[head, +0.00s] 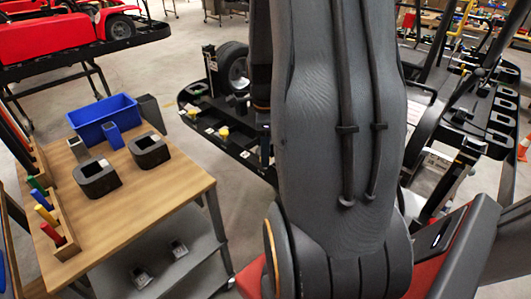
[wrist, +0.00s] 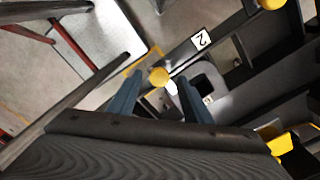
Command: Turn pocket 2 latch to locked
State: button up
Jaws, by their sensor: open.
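In the wrist view a white plate marked 2 (wrist: 202,40) sits on a dark rail. A round yellow knob (wrist: 159,77) with a pale part beside it lies just below and left of this plate; I take it for the pocket 2 latch. My gripper (wrist: 162,80) is open, with one blue-grey finger on each side of the knob in the picture. I cannot tell whether either finger touches it, nor the latch's exact angle. A dark pocket opening (wrist: 208,78) shows to the right. In the head view my arm hides the gripper.
Another yellow knob (wrist: 272,4) is at the wrist view's top right. In the head view, a wooden table (head: 175,192) with a blue bin (head: 104,112) and black holders stands left. A black kart tray (head: 205,118) with yellow knobs is partly behind my arm.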

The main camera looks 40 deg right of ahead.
notch_tip(320, 180, up, 7)
jog(key=shift+f+b, duration=0.1)
jog(key=shift+b, duration=0.45)
jog(key=s+a+f+n+t, duration=0.1)
jog(key=s+a+f+n, duration=0.1)
jog(key=a+n, duration=2.1)
jog(key=n, duration=0.3)
jog(key=shift+s+a+f, duration=0.15)
jog(key=shift+f, duration=0.05)
